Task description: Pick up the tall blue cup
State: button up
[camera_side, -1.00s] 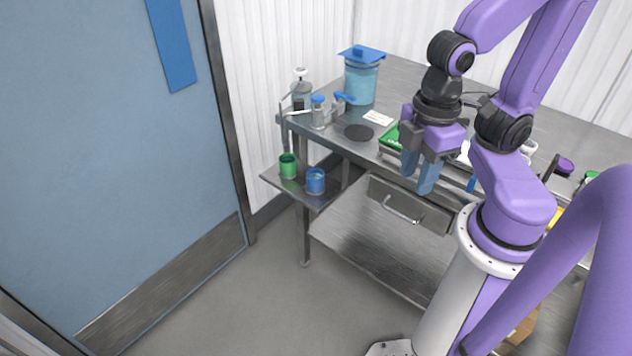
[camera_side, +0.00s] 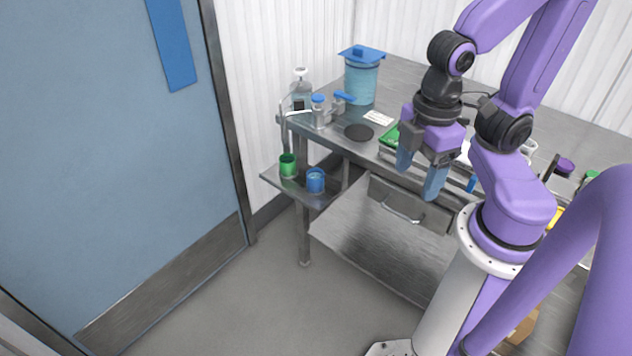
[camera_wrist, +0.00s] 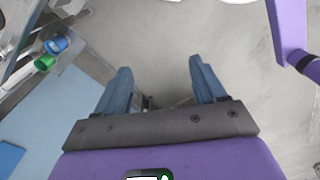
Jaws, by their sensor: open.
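A blue cup (camera_side: 315,180) stands upright on a small metal side shelf (camera_side: 306,199) in the side view. A green cup (camera_side: 288,165) stands just left of it. In the wrist view the blue cup (camera_wrist: 57,44) and the green cup (camera_wrist: 44,62) show at the upper left. My gripper (camera_side: 420,180) has blue fingers spread apart with nothing between them. It is above and well to the right of the cups, in front of the bench. In the wrist view my gripper (camera_wrist: 160,80) has only floor between its fingertips.
The metal bench (camera_side: 405,75) carries a blue-lidded container (camera_side: 362,80), a pump bottle (camera_side: 300,90), a dark round disc (camera_side: 358,132) and a green tray. A drawer (camera_side: 410,203) and lower shelf are below. A blue door (camera_side: 110,150) is at left. Floor is clear.

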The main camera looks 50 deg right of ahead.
jog(key=shift+o, duration=1.1)
